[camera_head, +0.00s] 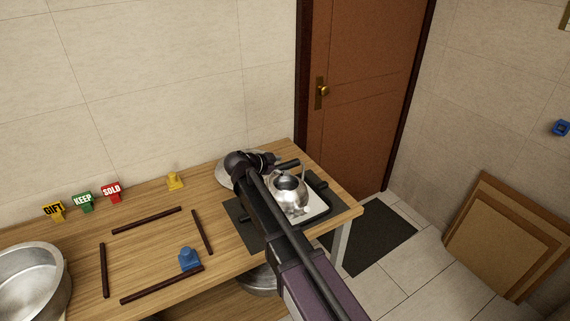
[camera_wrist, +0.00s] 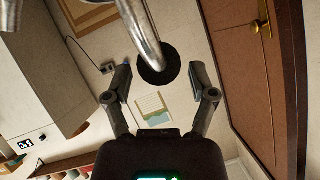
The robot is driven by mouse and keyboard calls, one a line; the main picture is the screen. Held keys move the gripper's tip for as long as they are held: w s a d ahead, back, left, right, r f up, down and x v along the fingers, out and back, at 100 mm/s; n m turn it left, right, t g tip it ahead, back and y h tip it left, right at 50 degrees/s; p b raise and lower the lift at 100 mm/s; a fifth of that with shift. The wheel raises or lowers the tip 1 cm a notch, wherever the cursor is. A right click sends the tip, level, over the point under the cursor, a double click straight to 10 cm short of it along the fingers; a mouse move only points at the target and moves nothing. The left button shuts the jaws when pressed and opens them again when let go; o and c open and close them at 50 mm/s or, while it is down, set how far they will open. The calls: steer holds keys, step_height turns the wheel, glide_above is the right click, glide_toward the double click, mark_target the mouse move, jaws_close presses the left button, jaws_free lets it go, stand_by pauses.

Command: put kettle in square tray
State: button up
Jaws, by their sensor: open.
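The shiny metal kettle (camera_head: 290,188) stands near the right end of the wooden table, partly behind my arm. A pale square surface (camera_head: 318,206) shows beneath it, within a dark tray (camera_head: 243,222) with handles. I cannot tell which of these is the square tray. My gripper (camera_head: 275,161) is just behind the kettle, partly hidden by my wrist. In the wrist view my gripper (camera_wrist: 160,76) has its fingers spread apart. A curved metal tube and a dark round shape lie between and above the fingers; I cannot tell whether they belong to the kettle.
A large metal pot (camera_head: 35,285) stands at the left. GIFT, KEEP and SOLD markers (camera_head: 84,201) line the back edge. Dark strips (camera_head: 147,220) frame a mostly bare area, with a blue piece (camera_head: 188,259) at its front and a yellow one (camera_head: 175,181) behind. A door (camera_head: 360,90) stands beyond.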

steer(key=p+v, duration=0.3)
steer(key=v, duration=0.6)
steer(key=shift+p, duration=0.4)
steer(key=s+d+f+n+g+y, duration=0.1)
steer(key=s+d+f+n+g, duration=0.2)
steer(key=d, duration=0.6)
steer(key=s+d+f+n+g+y, duration=0.2)
steer(key=s+d+f+n+g, duration=0.1)
steer(key=d, duration=0.7)
steer(key=s+d+f+n+g+y, duration=0.2)
steer(key=s+d+n+y, duration=0.4)
steer(key=s+d, duration=0.5)
steer(key=shift+s+f+n+g, duration=0.3)
steer(key=shift+s+f+n, duration=0.4)
steer(key=shift+s+f, duration=0.15)
